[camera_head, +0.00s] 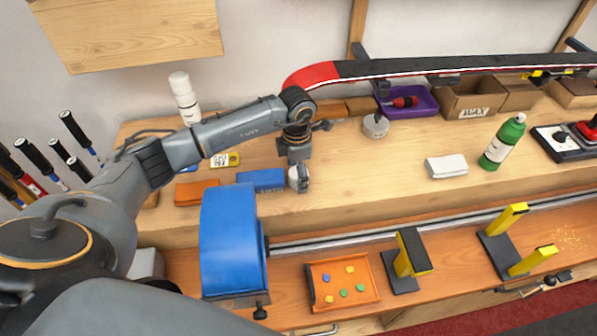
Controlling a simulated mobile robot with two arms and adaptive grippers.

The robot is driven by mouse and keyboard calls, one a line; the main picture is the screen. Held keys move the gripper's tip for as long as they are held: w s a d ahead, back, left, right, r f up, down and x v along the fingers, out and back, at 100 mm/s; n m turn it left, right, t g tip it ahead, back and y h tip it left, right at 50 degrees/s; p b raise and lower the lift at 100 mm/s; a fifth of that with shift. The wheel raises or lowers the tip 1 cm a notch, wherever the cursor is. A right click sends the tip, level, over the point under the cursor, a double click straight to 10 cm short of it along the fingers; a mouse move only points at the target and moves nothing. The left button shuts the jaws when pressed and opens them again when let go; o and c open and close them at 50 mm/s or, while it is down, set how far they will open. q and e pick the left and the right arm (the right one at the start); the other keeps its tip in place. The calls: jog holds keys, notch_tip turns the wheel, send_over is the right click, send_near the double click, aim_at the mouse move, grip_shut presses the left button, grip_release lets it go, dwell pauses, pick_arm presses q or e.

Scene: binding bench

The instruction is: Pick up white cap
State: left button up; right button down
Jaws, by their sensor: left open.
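My left gripper (297,176) points down over the bench near its front edge, at the end of the arm from the left. It is open. A small whitish rounded piece shows at its fingertips; I cannot tell whether this is the white cap or part of the gripper, nor whether they touch. A white bottle (187,106) with a white top stands upright at the back left, behind my arm. My right gripper is not in view.
A blue block (261,180) and an orange block (197,192) lie left of the gripper. A red-and-black ski (420,66) spans the back. Bench between gripper and cloth is clear.

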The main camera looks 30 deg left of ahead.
pick_arm(q)
jog(key=c, duration=0.8)
